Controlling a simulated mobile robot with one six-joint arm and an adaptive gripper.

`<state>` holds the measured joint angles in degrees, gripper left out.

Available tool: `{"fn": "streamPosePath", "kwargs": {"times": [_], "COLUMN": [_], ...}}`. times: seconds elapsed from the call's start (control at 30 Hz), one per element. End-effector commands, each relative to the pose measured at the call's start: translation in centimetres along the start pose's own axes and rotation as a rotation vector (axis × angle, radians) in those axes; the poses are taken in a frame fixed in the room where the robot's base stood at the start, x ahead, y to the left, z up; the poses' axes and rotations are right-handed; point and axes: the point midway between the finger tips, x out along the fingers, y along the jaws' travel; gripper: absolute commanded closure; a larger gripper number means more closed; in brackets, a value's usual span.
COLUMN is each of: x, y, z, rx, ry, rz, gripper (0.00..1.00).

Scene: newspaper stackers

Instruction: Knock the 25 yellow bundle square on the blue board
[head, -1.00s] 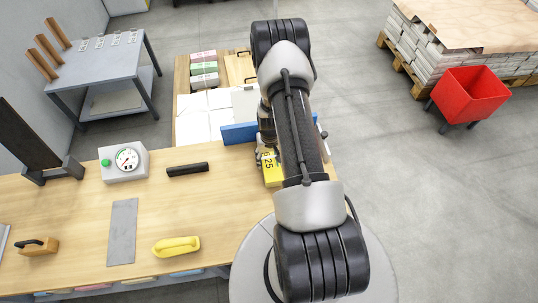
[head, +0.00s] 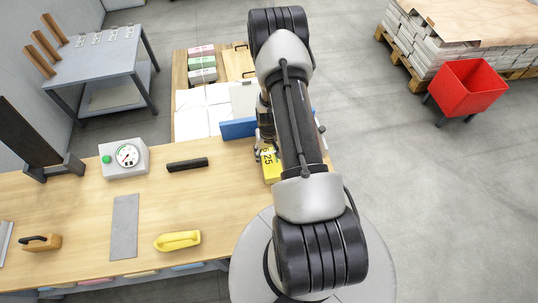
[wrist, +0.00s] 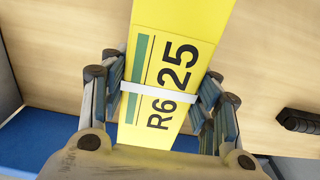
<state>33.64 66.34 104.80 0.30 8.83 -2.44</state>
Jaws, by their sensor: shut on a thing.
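The yellow bundle (head: 271,168) marked 25 lies by the blue board (head: 238,128) at the back of the wooden bench, mostly hidden by my arm in the head view. In the wrist view the yellow bundle (wrist: 185,50) shows "R6 25", a green stripe and a white band. My gripper (wrist: 165,95) has a finger on each side of the bundle at the band and is shut on it. The blue board (wrist: 45,145) shows at the bottom of the wrist view, beyond the gripper body. Whether the bundle touches the board is hidden.
On the wooden bench (head: 95,225) are a dial gauge box (head: 124,158), a black bar (head: 187,164), a grey plate (head: 124,226), a yellow-handled tool (head: 177,241) and a wooden block tool (head: 41,243). Bundles and white paper (head: 193,112) lie behind the board. A red bin (head: 467,86) stands right.

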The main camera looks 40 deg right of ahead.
Motion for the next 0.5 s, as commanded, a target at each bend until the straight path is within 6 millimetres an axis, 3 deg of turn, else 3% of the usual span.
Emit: {"fn": "streamPosePath", "kwargs": {"times": [0.5], "x": [-4.0], "y": [0.0], "z": [-0.1], "rx": [0.000], "ry": [0.001], "rz": [0.000], "gripper": [0.90]}}
